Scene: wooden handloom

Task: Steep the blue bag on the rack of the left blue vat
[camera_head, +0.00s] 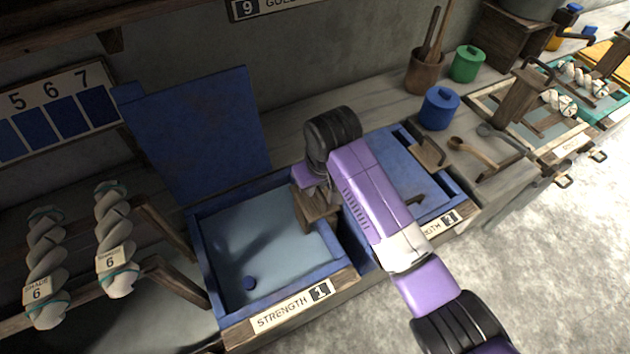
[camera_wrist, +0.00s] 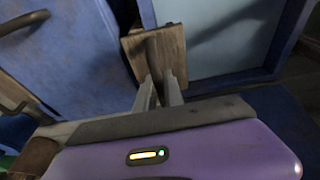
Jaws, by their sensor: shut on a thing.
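The left blue vat (camera_head: 215,283) stands open, with pale liquid inside and a "Strength 1" label on its front. Its blue lid (camera_head: 205,130) is raised behind it. My gripper (camera_wrist: 160,92) is shut on the handle of a small wooden piece (camera_wrist: 172,48). The piece also shows at the vat's right side in the head view (camera_head: 318,218); I cannot tell whether it touches the rim. No blue bag or rack is clearly recognisable.
Skeins marked 6 (camera_head: 117,240) hang on a wooden frame at left. To the right are a second blue vat with its lid (camera_head: 395,165) down, a blue jar (camera_head: 440,107), a green jar (camera_head: 467,63) and wooden spoons (camera_head: 472,151).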

